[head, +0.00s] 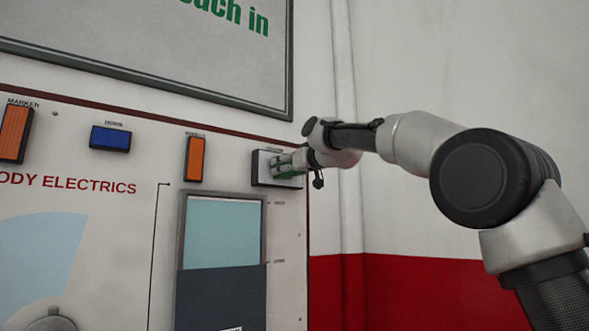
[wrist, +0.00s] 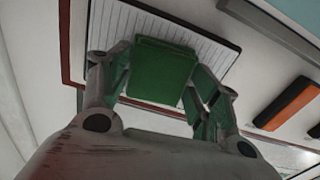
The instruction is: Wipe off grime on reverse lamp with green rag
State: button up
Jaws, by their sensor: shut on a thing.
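The reverse lamp (head: 262,168) is a pale, ribbed lens in a dark frame at the upper right of the panel. It also shows in the wrist view (wrist: 105,28), where its white ribs stand behind the rag. The green rag (wrist: 162,72) is a flat folded piece between my fingers. My gripper (head: 288,164) is shut on the rag and is right at the lamp's face, covering part of it. The rag lies over the lens in the wrist view, but I cannot tell whether it touches. No grime can be made out on the visible ribs.
The body electrics panel (head: 100,215) carries an orange lamp (head: 195,159), a blue lamp (head: 110,138) and another orange lamp (head: 15,132) to the left. A framed board (head: 150,50) hangs above.

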jog(key=shift+s+a+f, duration=0.1)
jog(key=shift+s+a, duration=0.45)
jog(key=shift+a, duration=0.25)
jog(key=shift+s+a+r, duration=0.1)
jog(key=shift+s+a, duration=0.45)
jog(key=shift+a, duration=0.25)
jog(key=shift+s+a+f, duration=0.1)
jog(key=shift+s+a, duration=0.45)
jog(key=shift+a, duration=0.25)
jog(key=shift+s+d, duration=0.1)
jog(key=shift+v, duration=2.9)
jog(key=shift+s+d, duration=0.1)
jog(key=shift+d, duration=0.05)
jog(key=v, duration=0.2)
jog(key=shift+s+d, duration=0.2)
jog(key=shift+s, duration=0.1)
jog(key=shift+w, duration=0.1)
jog(key=x, duration=0.6)
jog(key=shift+x, duration=1.45)
